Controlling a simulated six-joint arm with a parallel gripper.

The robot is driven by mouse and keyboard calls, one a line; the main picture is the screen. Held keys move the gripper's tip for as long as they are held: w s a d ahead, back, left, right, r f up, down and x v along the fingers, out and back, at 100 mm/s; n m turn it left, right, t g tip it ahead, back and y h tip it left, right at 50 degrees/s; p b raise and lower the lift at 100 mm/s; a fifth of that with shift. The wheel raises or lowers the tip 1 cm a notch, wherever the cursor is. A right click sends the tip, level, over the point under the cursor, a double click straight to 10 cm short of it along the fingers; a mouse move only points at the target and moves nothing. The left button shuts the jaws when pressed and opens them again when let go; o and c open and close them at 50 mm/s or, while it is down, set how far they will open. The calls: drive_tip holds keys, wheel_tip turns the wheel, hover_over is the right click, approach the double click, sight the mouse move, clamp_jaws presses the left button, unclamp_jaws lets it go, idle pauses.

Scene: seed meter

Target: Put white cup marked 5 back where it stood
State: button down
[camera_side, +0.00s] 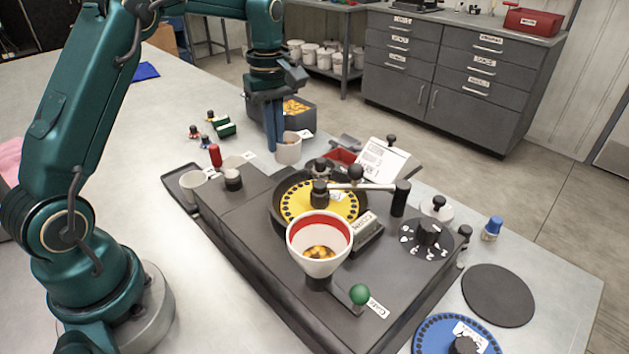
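My gripper (275,146) points down at the cup's left rim. Its fingers look close together and overlap the rim. Whether they are closed on the cup wall or only beside it is unclear. Another whitish cup (193,184) stands at the left end of the dark tray, its marking unreadable.
The dark seed meter (240,215) fills the middle, with a yellow seed plate (318,204), a red-lined white funnel (320,232) and a green knob (359,294). A grey bin (297,113) stands behind the cup.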

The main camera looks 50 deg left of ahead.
drive_tip(key=shift+r, duration=0.1)
drive_tip(key=shift+w+a+r, duration=0.1)
drive_tip(key=shift+w+r, duration=0.05)
drive_tip(key=shift+r, duration=0.05)
drive_tip(key=w+a+n, duration=0.2)
drive_tip(key=a, duration=0.6)
drive_tip(key=shift+t, duration=0.3)
drive_tip(key=shift+s+a+f, duration=0.1)
drive_tip(key=shift+f, duration=1.6)
drive_tip(key=shift+a+f, duration=0.1)
drive_tip(key=shift+f, duration=1.6)
drive_tip(key=shift+f, duration=0.55)
drive_tip(key=c, duration=1)
unclamp_jaws()
drive_tip(key=shift+o, duration=0.4)
